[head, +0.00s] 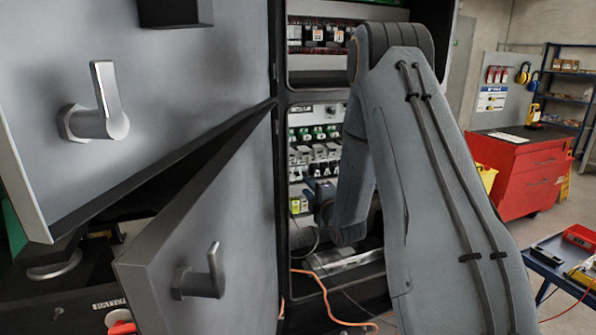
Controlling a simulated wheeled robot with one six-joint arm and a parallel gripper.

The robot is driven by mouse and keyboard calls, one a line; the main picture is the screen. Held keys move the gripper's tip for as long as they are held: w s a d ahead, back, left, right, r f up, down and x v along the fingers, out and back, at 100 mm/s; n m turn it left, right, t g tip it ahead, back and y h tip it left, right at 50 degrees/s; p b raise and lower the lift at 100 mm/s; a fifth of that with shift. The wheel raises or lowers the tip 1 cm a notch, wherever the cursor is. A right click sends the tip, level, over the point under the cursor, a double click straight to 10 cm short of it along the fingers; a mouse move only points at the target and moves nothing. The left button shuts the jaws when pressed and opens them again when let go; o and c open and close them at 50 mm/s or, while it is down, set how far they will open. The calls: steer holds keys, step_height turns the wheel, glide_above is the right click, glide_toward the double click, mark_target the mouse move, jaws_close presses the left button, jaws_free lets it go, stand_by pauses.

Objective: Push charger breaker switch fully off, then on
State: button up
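An open cabinet holds rows of small breakers (314,153) in its lower bay, pale and black with some green parts above them. I cannot tell which of them is the charger breaker switch, nor its position; my arm covers the right part of the bay. My gripper (318,192) is small and dark in the head view, at the lower front of the breaker rows. Its fingers are too small and too hidden to tell whether they are open or shut, or whether they touch a switch.
Two grey cabinet doors with lever handles, the upper (103,105) and the lower (205,272), stand open on the left, close to my arm. An orange cable (325,290) hangs below the bay. A red tool cabinet (520,170) and a blue table (562,268) stand at right.

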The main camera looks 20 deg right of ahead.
mark_target(298, 175)
steer(key=w+p, duration=0.2)
steer(key=w, duration=0.6)
steer(key=shift+r, duration=0.2)
jaws_close()
